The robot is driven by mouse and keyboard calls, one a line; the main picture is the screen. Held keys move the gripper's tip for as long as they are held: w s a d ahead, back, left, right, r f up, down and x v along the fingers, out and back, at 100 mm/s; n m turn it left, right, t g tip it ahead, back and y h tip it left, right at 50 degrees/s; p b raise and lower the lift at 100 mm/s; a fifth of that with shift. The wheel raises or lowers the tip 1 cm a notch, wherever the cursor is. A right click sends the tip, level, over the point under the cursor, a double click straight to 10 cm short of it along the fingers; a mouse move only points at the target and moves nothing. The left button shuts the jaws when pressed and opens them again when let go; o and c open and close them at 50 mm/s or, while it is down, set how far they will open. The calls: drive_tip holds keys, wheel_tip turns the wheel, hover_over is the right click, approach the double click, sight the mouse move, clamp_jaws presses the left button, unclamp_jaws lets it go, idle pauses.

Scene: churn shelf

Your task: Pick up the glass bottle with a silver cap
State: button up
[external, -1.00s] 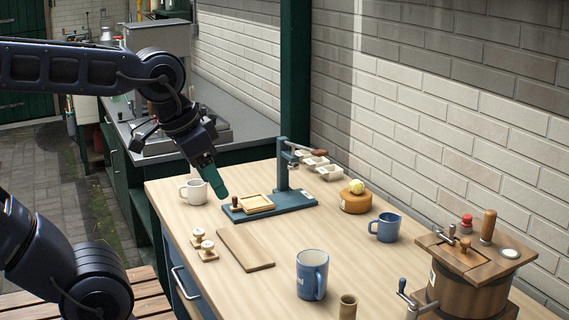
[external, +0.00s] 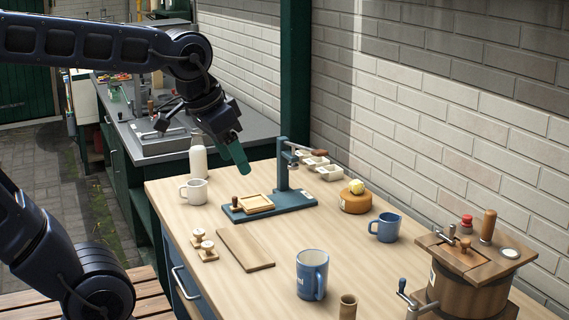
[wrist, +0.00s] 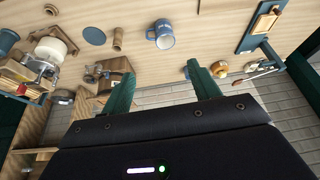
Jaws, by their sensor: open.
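A pale, milk-white bottle (external: 198,161) with a greyish top stands upright at the far left end of the wooden table, just behind a white mug; I take it for the glass bottle. My gripper (external: 240,166) is raised to the right of the bottle, apart from it, with its green fingers pointing down and to the right. In the wrist view my gripper (wrist: 160,72) has its two green fingers spread wide with nothing between them. I do not make out the bottle in the wrist view.
The white mug (external: 194,192) stands close in front of the bottle. A blue press stand (external: 283,202) with a wooden mould is to its right. A flat board (external: 245,250), two blue mugs (external: 312,274) (external: 385,227) and a wooden churn (external: 465,280) stand nearer.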

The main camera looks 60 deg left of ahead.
drive_tip(key=w+a+r+n+y, duration=0.2)
drive_tip(key=w+a+r+n, duration=0.1)
drive_tip(key=w+a, duration=1.85)
drive_tip(key=n+y, duration=0.2)
drive_tip(key=n, duration=0.3)
hover_over(196, 132)
drive_tip(key=s+d, duration=0.2)
drive_tip(key=s, duration=0.1)
wheel_tip(196, 132, down, 18)
drive_tip(key=x, duration=0.5)
drive_tip(key=shift+f, duration=0.15)
drive_tip(key=shift+d+x, duration=0.15)
drive_tip(key=shift+x, duration=1.15)
drive_tip(key=shift+d+x, duration=0.15)
drive_tip(key=shift+x, duration=1.15)
drive_tip(key=shift+f, duration=0.1)
